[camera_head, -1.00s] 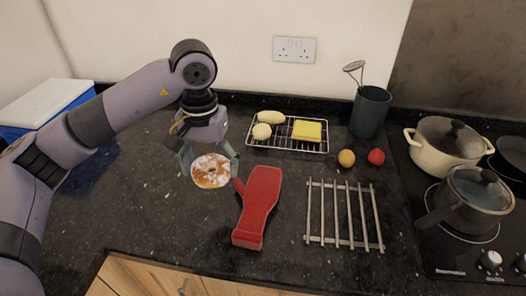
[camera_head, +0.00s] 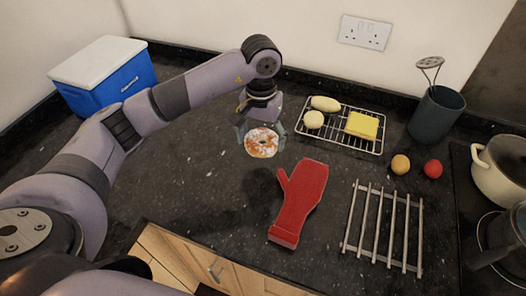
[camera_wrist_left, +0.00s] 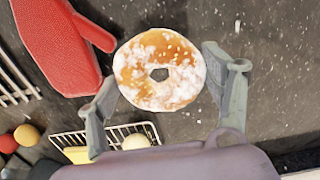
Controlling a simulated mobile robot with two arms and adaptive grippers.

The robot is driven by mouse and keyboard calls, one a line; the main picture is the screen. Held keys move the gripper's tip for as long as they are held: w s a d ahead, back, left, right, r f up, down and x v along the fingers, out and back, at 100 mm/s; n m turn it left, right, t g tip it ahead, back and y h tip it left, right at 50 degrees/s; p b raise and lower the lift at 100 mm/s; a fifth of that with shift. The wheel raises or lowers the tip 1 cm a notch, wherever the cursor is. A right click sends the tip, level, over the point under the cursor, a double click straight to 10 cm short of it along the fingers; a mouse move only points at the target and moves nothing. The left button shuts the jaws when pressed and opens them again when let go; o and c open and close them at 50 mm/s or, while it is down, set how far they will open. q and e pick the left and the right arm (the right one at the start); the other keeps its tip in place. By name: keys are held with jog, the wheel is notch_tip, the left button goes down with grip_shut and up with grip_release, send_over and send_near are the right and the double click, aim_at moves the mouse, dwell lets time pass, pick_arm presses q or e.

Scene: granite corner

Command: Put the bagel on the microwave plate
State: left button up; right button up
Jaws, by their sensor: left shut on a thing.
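A round, golden bagel (camera_head: 262,143) with white topping and a hole is in the middle of the head view. My left gripper (camera_head: 262,138) reaches over it from behind, with a finger on each side. It is shut on the bagel, which appears to be held a little above the counter. In the left wrist view the bagel (camera_wrist_left: 160,72) sits between the two grey fingers of the left gripper (camera_wrist_left: 161,68). I see no microwave or microwave plate in these views. My right gripper is not in view.
A red oven mitt (camera_head: 301,205) lies right of the bagel, beside a metal trivet (camera_head: 384,228). Behind are a wire rack (camera_head: 340,131) with food and a utensil pot (camera_head: 436,116). A blue-white cooler (camera_head: 103,78) stands at the back left. Dark counter (camera_head: 195,165) left of the bagel is clear.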

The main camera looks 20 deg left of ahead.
aim_at(262, 164)
pick_arm(q)
notch_tip(262, 164, down, 2)
jog(key=shift+s+f, duration=0.1)
notch_tip(262, 164, down, 5)
jog(key=shift+r+p, duration=0.15)
jog(key=shift+p, duration=0.6)
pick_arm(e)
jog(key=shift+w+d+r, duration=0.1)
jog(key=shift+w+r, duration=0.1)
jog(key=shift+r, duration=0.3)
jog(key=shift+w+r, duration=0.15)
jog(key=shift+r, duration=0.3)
pick_arm(q)
jog(key=o, duration=0.7)
jog(key=shift+c, duration=0.2)
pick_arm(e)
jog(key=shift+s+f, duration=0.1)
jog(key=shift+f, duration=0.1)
